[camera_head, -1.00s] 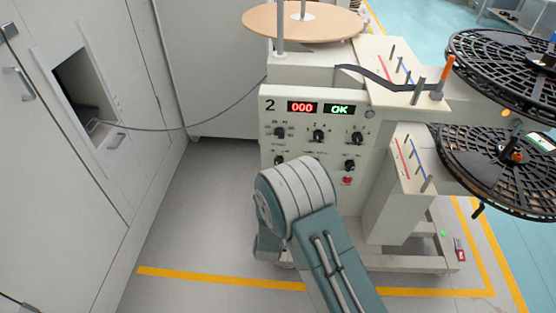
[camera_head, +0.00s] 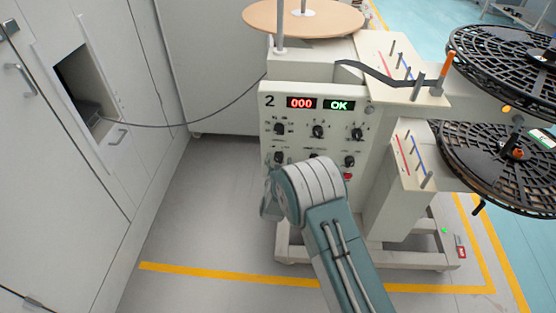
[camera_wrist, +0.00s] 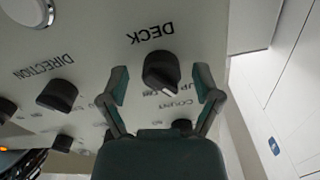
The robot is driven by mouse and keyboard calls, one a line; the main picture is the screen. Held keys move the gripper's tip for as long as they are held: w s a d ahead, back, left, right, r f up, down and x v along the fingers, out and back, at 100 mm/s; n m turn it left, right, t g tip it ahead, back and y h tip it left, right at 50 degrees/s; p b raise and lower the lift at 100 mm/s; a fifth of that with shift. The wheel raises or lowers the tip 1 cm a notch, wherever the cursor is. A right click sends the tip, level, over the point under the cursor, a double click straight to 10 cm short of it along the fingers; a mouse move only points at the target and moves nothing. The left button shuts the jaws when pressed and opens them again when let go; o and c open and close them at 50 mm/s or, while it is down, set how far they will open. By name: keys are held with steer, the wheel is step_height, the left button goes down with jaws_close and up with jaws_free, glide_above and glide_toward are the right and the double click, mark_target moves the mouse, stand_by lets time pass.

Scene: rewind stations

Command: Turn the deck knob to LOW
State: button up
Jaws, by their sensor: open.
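The deck knob (camera_wrist: 160,70) is a black round knob under the word DECK, which appears upside down in the wrist view. Its white pointer mark points down and slightly right in that picture. The word UP shows beside it; the other position label is partly covered and hard to read. My gripper (camera_wrist: 161,84) is open, with one finger on each side of the knob. I cannot tell whether either finger touches it.
The panel has a red 000 display (camera_head: 301,103) and a green OK display (camera_head: 339,104). Black reels (camera_head: 500,165) stand out at right.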

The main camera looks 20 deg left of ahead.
steer(key=shift+d, duration=0.1)
steer(key=shift+a, duration=0.2)
jaws_close()
steer(key=shift+m, duration=0.3)
steer(key=m, duration=1.1)
steer(key=shift+d+f, duration=0.1)
steer(key=shift+m, duration=0.3)
jaws_free()
